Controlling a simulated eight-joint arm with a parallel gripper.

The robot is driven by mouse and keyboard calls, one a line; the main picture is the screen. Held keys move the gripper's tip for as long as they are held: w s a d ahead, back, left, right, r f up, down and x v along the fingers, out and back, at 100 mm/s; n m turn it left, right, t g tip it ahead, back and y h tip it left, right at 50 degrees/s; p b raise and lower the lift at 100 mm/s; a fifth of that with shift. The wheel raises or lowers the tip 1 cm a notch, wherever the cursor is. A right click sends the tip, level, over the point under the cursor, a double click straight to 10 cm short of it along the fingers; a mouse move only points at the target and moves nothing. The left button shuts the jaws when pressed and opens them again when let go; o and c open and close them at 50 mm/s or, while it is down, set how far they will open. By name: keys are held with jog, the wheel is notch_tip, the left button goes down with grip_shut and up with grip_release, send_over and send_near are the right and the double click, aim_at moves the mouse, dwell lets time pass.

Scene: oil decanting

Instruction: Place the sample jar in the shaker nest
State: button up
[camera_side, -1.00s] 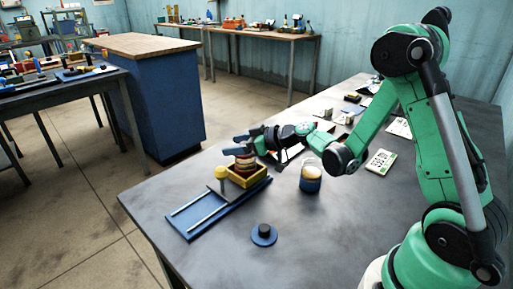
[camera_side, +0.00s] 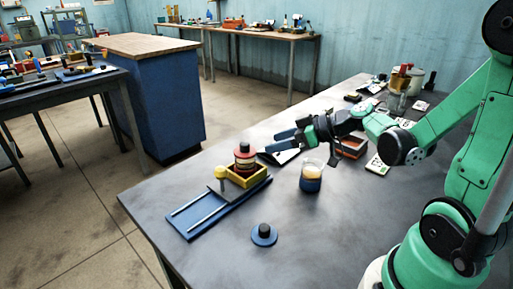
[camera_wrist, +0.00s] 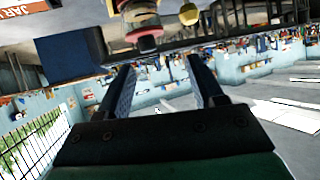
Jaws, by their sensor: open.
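The sample jar (camera_side: 244,154), with a red lid, stands upright in the yellow nest (camera_side: 258,178) of the blue shaker (camera_side: 196,221). The nest walls hide its lower part. A yellow knob (camera_side: 221,173) is beside the nest. My gripper (camera_side: 282,141) is open and empty, to the right of the jar and apart from it. In the wrist view the jar (camera_wrist: 145,33) shows upside down at the top, beyond the spread fingers of my gripper (camera_wrist: 160,80).
A beaker (camera_side: 312,176) with a pale layer over blue stands right of the shaker, near my gripper. A blue disc with a black knob (camera_side: 264,234) lies in front. An orange-rimmed box (camera_side: 352,146) and a glass vessel (camera_side: 397,103) are behind my arm. The front tabletop is mostly clear.

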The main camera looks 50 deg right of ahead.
jog(key=s+a+r+m+g+h, duration=0.1)
jog(key=s+a+m+g+h, duration=0.2)
jog(key=a, duration=0.4)
jog(key=s+g+h, duration=0.1)
jog(key=s+h, duration=0.1)
jog(key=shift+s+a+r+m, duration=0.15)
jog(key=shift+s+m, duration=0.15)
jog(key=shift+m, duration=0.1)
